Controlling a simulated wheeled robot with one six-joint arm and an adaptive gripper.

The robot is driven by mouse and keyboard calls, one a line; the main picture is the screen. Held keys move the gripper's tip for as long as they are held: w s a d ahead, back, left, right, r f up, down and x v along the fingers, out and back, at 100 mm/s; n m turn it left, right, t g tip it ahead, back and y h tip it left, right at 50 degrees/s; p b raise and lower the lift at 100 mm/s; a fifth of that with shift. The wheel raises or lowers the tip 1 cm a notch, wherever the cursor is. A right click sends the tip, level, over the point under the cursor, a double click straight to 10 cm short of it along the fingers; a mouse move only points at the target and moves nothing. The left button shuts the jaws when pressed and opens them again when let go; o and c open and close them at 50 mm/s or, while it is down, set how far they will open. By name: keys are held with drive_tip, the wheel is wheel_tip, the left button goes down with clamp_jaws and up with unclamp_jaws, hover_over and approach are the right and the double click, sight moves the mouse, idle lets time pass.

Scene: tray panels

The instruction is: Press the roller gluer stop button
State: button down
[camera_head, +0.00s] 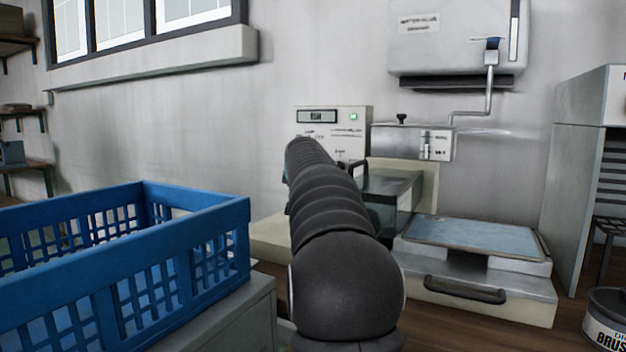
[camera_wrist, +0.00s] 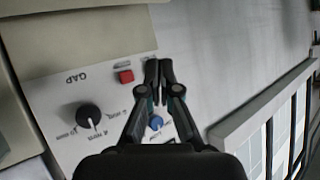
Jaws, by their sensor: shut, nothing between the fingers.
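A small red square button (camera_wrist: 125,76) sits on a pale control panel (camera_wrist: 60,85) in the wrist view. My gripper (camera_wrist: 158,72) is shut and empty, with its fingertips just right of the red button in the picture. I cannot tell how far the tips are from the panel. In the head view my dark arm hides the gripper and part of the white machine box (camera_head: 361,138), which has a display and a green light. The red button does not show there.
A blue crate (camera_head: 200,222) stands at left. A machine with a pale blue plate (camera_head: 480,240) is at right, below a wall box (camera_head: 450,50).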

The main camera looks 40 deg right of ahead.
drive_tip(key=w+d+p, duration=0.3)
drive_tip(key=d, duration=0.5)
drive_tip(key=shift+w+p, duration=0.15)
drive_tip(key=shift+p, duration=0.25)
drive_tip(key=shift+d, duration=0.15)
idle(1.2)
drive_tip(key=shift+w+d, duration=0.2)
drive_tip(key=shift+d, duration=0.1)
drive_tip(key=shift+w+d, duration=0.15)
drive_tip(key=shift+d, duration=0.25)
idle(0.9)
drive_tip(key=shift+a, duration=0.1)
drive_tip(key=shift+s+a+b, duration=0.3)
drive_tip(key=shift+a+b, duration=0.3)
drive_tip(key=shift+a, duration=0.1)
